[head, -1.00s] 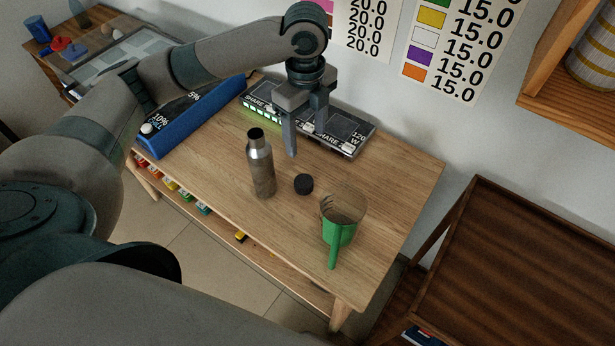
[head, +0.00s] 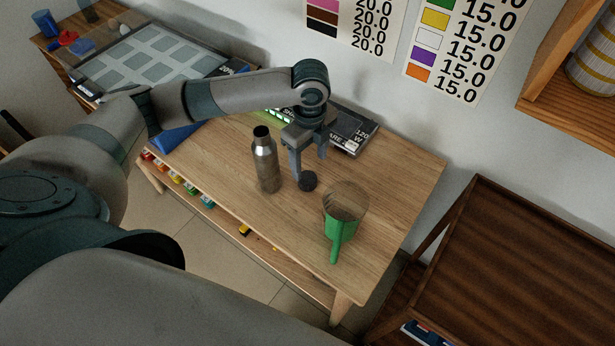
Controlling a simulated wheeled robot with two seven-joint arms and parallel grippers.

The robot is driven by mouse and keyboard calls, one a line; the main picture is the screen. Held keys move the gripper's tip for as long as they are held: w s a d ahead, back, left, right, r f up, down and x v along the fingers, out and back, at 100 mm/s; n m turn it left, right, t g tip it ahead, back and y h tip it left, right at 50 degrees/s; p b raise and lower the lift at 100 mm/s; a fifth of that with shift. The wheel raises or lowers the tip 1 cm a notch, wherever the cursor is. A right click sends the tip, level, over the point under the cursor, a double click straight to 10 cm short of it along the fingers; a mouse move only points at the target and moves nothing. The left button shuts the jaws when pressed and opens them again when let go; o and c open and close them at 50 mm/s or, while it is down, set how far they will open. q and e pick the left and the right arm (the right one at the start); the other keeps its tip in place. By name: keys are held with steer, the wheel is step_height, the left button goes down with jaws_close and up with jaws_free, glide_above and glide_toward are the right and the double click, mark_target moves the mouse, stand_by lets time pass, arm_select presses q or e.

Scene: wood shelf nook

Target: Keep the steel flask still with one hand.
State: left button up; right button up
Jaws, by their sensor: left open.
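The steel flask (head: 267,167) stands upright on the wooden table (head: 388,192), with its dark mouth at the top and no cap on it. A round black cap (head: 308,181) lies on the table to the right of the flask. My left gripper (head: 309,166) points down beside the flask, on its right, over or just behind the cap. Its fingers are apart and I see nothing between them; I cannot tell how high the fingertips are above the table. My right gripper is out of view.
A black panel (head: 352,131) and a blue block (head: 178,138) lie along the back and left. A dark brown wooden surface (head: 510,270) is at the right. The table's front left is bare.

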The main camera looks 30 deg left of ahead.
mark_target(307, 178)
arm_select(q)
steer(key=shift+f, duration=1.05)
steer(key=shift+a+f+p, duration=0.15)
steer(key=shift+f+p, duration=0.35)
steer(key=f, duration=0.1)
steer(key=f+p, duration=0.1)
steer(key=f, duration=0.1)
steer(key=shift+w+a, duration=0.1)
steer(key=shift+a, duration=0.1)
steer(key=shift+f, duration=0.6)
steer(key=c, duration=1.1)
